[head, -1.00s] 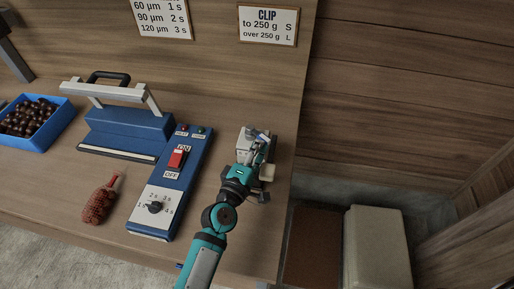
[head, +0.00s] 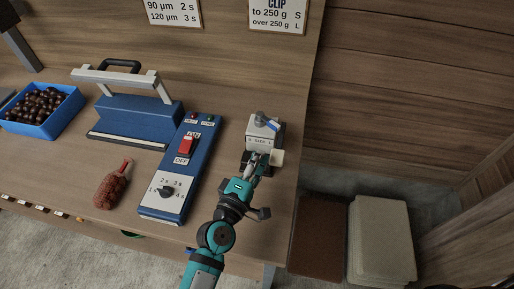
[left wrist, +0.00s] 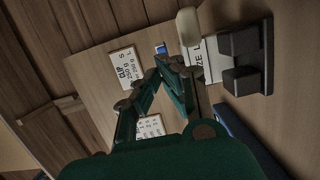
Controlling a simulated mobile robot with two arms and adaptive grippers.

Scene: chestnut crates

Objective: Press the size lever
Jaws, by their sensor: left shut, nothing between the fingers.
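The small grey clip machine (head: 265,130) stands near the right end of the bench, with a white label reading SIZE on its front. A small blue piece (head: 272,126) on its top looks like the size lever; a blue tip also shows in the left wrist view (left wrist: 160,48). My left gripper (head: 256,166) is shut and empty, just in front of the machine and below the label. In the left wrist view its fingertips (left wrist: 166,64) are close to the labelled face (left wrist: 199,62); I cannot tell if they touch. My right gripper is not in view.
A blue sealer (head: 135,118) with a control panel (head: 207,150) is left of the arm. A red net bag (head: 112,188) and a blue crate (head: 62,122) of chestnuts are farther left. A CLIP sign (head: 278,15) hangs behind. The bench ends just right of the machine.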

